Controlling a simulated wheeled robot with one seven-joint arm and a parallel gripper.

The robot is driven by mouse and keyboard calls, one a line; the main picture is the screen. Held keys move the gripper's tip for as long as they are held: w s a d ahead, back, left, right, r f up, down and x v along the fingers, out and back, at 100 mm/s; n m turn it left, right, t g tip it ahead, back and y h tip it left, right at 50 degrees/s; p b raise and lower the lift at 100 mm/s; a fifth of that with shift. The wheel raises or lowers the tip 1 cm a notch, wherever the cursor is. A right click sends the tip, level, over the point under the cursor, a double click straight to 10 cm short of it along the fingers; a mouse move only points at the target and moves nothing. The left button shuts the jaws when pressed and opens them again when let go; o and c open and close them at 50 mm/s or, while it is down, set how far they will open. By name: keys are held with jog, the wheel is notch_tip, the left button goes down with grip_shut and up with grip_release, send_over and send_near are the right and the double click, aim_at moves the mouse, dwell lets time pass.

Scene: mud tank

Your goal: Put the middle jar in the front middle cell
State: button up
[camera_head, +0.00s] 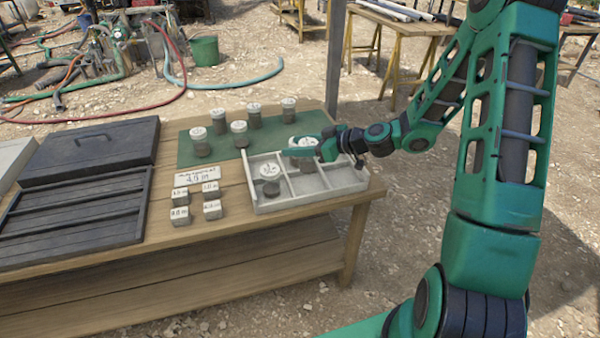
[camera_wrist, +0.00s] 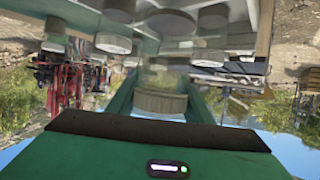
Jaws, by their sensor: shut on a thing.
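My gripper (camera_head: 308,149) is shut on a jar with a pale round lid (camera_head: 304,142), held at the back middle of the grey tray (camera_head: 340,193). The held jar also shows between the fingers in the wrist view (camera_wrist: 160,101). The fingers partly hide it, and I cannot tell whether its base touches the tray. Another pale-lidded jar (camera_head: 268,172) stands in the tray's left part. The tray's front middle cell (camera_head: 306,186) looks empty. Several more jars, among them a front one (camera_head: 239,131), stand on the green mat (camera_head: 222,155).
Several small labelled blocks (camera_head: 211,209) and a sign card (camera_head: 198,176) lie left of the tray. A dark slatted case (camera_head: 80,215) covers the table's left side. The tray's right cells look empty. A grey post (camera_head: 335,60) stands behind the table.

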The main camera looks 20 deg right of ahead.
jog(key=shift+f, duration=3.55)
jog(key=shift+f, duration=0.1)
jog(key=o, duration=1.3)
jog(key=shift+c, duration=0.2)
